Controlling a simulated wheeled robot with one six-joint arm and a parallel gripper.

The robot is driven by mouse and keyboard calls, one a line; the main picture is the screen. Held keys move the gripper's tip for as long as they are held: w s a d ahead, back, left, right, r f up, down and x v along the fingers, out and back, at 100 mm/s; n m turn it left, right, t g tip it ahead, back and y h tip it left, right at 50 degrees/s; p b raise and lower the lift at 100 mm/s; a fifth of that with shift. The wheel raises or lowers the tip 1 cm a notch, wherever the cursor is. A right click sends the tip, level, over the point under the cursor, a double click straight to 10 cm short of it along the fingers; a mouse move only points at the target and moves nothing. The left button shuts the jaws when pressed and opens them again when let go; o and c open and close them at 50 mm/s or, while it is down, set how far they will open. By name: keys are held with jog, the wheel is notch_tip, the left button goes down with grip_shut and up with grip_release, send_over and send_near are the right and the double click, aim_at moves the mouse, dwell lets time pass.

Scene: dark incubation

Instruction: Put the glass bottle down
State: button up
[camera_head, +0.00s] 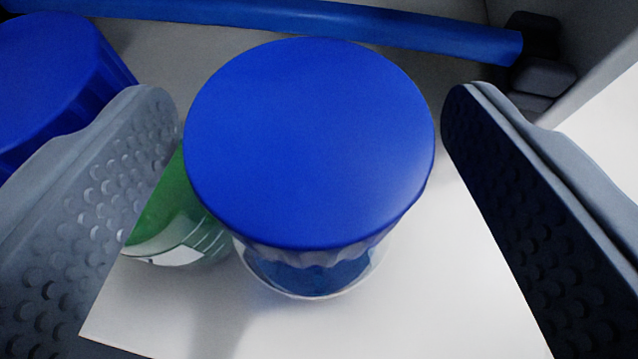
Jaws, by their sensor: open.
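The glass bottle (310,140) has a wide blue cap and clear glass below, with blue contents showing low down. It stands upright on a white surface (440,290), seen from above. My gripper (310,105) is open, with one dimpled finger on each side of the bottle. A small gap shows between the right finger and the cap; the left finger comes very close to the cap's edge, and I cannot tell if it touches. The bottle's base is mostly hidden under its cap.
A green container (180,225) stands close at the bottle's left, partly behind the left finger. Another blue-capped bottle (45,75) is at the upper left. A blue bar (300,22) with a dark end fitting (535,60) runs behind. The white surface is clear at front right.

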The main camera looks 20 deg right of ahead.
jog(key=shift+x, duration=1.25)
grip_shut()
jog(key=shift+r, duration=0.2)
